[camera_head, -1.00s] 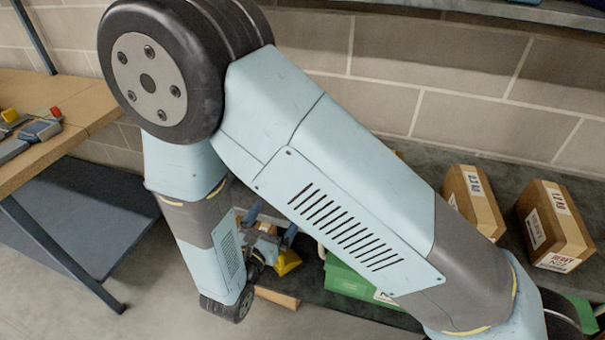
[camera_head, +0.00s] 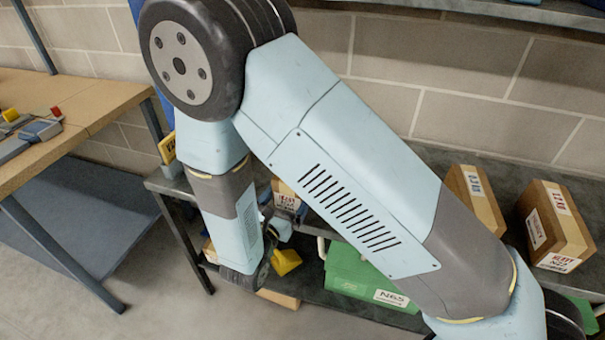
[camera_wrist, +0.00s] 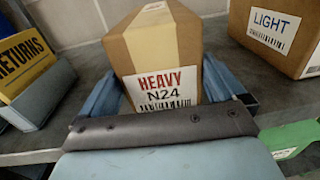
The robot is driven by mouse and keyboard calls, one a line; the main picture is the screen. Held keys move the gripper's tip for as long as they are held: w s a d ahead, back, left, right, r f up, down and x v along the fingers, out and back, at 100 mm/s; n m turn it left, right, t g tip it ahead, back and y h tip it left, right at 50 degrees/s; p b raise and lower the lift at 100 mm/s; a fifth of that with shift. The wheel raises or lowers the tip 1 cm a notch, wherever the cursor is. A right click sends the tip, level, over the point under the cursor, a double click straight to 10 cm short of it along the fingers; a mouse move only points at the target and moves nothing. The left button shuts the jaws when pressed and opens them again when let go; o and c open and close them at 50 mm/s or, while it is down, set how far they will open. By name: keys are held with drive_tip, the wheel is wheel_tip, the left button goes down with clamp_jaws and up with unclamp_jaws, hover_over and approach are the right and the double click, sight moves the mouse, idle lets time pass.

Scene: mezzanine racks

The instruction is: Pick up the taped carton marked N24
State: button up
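The taped carton marked N24 (camera_wrist: 165,55) is in the middle of the wrist view. It is brown with a paler tape band and a white label reading HEAVY N24. It appears to stand upright on the grey shelf. My gripper (camera_wrist: 163,85) is open, with one blue finger on each side of the carton; I cannot tell whether either finger touches it. In the head view my gripper (camera_head: 283,212) is partly hidden behind my arm, and part of a carton with red lettering (camera_head: 284,192) shows beside it.
A carton marked LIGHT (camera_wrist: 268,22) stands to the right in the wrist view. A yellow RETURNS sign (camera_wrist: 28,60) on a blue bin is at left. The head view shows two more cartons (camera_head: 473,198) (camera_head: 556,225), a green crate (camera_head: 350,275) on a lower level and a wooden bench (camera_head: 70,100).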

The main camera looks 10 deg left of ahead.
drive_tip(key=c, duration=1.6)
drive_tip(key=shift+r, duration=0.1)
